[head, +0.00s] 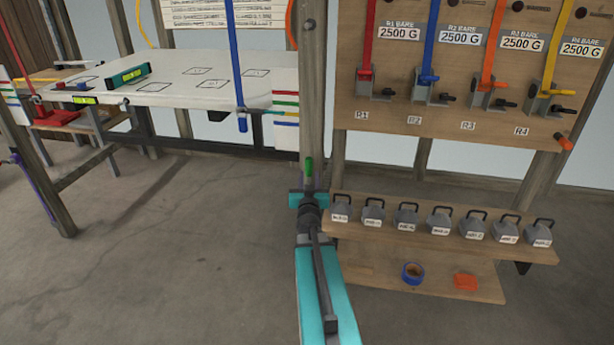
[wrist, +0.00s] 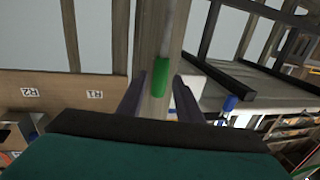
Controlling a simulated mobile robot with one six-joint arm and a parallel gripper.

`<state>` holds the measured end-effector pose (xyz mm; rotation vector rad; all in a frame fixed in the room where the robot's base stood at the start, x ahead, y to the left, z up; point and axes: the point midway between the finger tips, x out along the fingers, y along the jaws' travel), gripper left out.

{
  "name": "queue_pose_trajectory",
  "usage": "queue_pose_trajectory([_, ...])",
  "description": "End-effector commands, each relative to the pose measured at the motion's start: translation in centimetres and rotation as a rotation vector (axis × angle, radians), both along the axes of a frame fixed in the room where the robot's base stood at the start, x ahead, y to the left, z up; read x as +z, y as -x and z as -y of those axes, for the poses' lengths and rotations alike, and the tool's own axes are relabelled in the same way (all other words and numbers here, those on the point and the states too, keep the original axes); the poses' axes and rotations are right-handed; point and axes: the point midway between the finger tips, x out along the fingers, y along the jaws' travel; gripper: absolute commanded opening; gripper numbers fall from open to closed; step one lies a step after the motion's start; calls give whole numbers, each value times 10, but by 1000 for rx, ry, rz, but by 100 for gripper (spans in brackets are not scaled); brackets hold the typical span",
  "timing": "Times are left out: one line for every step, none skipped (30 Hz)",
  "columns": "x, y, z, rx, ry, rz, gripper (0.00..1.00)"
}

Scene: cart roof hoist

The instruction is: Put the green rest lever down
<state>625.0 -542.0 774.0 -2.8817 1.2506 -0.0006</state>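The green rest lever (head: 309,166) shows as a short green grip against the wooden post, just above my gripper (head: 308,188) in the head view. In the wrist view, which looks upside down, the green grip (wrist: 160,78) sits at the end of a thin grey rod. My gripper (wrist: 158,92) has its two dark purple fingers apart, one on either side of the post's image. The green grip appears between their tips, with a gap on both sides. I cannot tell how deep it lies between them. The lever's lower part is hidden in the head view.
The wooden post (head: 312,80) stands directly behind the lever. A shelf (head: 400,232) with several grey weights is close on the right, below a board (head: 400,125) with coloured levers. A white table (head: 190,95) stands at left. The floor at lower left is clear.

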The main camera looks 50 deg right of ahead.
Motion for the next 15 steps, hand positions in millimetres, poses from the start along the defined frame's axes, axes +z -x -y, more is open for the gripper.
queue_pose_trajectory([0,-5,5,0,0,0,32])
queue_pose_trajectory([0,-6,7,0,0,0,32])
queue_pose_trajectory([0,-9,9,0,0,0,32])
queue_pose_trajectory([0,-10,11,0,0,0,32])
queue_pose_trajectory([0,-12,12,0,0,0,32])
queue_pose_trajectory([0,-14,15,0,0,0,32])
queue_pose_trajectory([0,-16,16,0,0,0,32])
queue_pose_trajectory([0,-17,18,0,-1,-1,32])
queue_pose_trajectory([0,-19,19,0,-1,-1,32])
queue_pose_trajectory([0,-20,21,1,-1,-1,32])
queue_pose_trajectory([0,-21,22,1,-1,-1,32])
queue_pose_trajectory([0,-22,23,1,-1,-1,32])
queue_pose_trajectory([0,-23,24,1,-1,-1,32])
queue_pose_trajectory([0,-23,24,1,-1,-1,32])
queue_pose_trajectory([0,-24,25,1,-1,-1,32])
